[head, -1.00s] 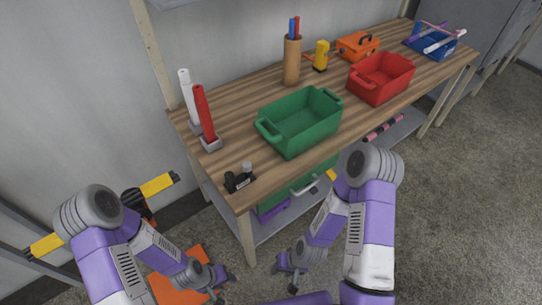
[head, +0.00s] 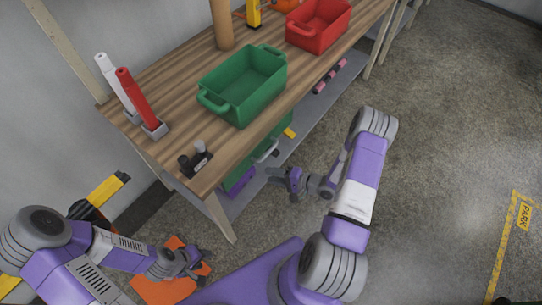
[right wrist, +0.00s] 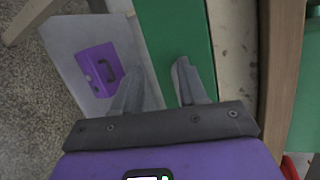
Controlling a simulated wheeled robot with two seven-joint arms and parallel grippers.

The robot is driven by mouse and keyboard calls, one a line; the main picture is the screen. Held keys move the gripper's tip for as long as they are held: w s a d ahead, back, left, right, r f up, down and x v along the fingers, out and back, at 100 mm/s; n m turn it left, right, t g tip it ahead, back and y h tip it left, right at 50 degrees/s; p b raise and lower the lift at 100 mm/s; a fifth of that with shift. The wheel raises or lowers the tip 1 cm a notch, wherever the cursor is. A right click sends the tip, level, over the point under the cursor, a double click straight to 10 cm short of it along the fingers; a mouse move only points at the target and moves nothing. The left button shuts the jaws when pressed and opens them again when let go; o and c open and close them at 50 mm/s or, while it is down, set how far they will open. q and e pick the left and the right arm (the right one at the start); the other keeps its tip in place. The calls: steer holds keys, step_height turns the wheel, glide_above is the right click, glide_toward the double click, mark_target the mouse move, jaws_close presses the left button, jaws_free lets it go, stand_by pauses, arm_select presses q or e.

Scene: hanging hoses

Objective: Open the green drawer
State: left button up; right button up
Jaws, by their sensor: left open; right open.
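The green drawer (head: 278,131) hangs under the front edge of the workbench, with a light grey handle (head: 267,152) on its front. It looks shut. My right gripper (head: 275,177) is open and empty, just in front of and below the handle. In the right wrist view the green drawer (right wrist: 175,30) lies beyond the open fingers (right wrist: 157,82); I cannot make out the handle there. My left gripper (head: 204,265) is open and empty, low at the left, far from the drawer.
A green bin (head: 243,88) and a red bin (head: 318,27) stand on the wooden workbench (head: 178,98). A purple case (head: 239,180) sits on the lower shelf below the drawer. An orange thing (head: 165,285) lies near my left gripper. The floor at right is clear.

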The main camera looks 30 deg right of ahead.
steer(key=w+d+m+t+h, duration=0.1)
steer(key=w+d+t+h, duration=0.15)
steer(key=d, duration=0.45)
steer(key=r+b+x, duration=0.1)
steer(key=b+x, duration=0.1)
steer(key=x, duration=0.4)
steer(key=shift+w+a+f+h, duration=0.2)
steer(key=shift+w+a+h, duration=0.15)
steer(key=shift+w, duration=0.1)
jaws_close()
